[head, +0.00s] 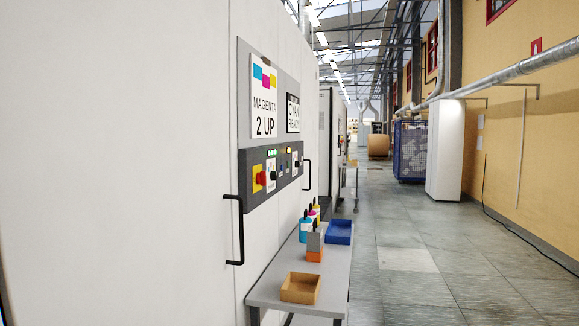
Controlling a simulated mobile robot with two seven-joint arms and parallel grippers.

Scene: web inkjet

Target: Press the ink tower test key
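A grey control panel (245,143) is set in the white machine wall at the left of the head view. Its dark lower strip (258,162) carries a red knob on a yellow plate (259,178), small green lights and several small keys or switches. I cannot tell which of them is the ink tower test key. Neither of my grippers shows in the head view.
Black handles (239,232) stick out from the machine wall. A grey bench (270,283) below holds a tan tray (300,289), a blue tray (339,231), a grey-and-orange block (315,243) and several coloured bottles (306,228). The tiled aisle (405,262) to the right is clear.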

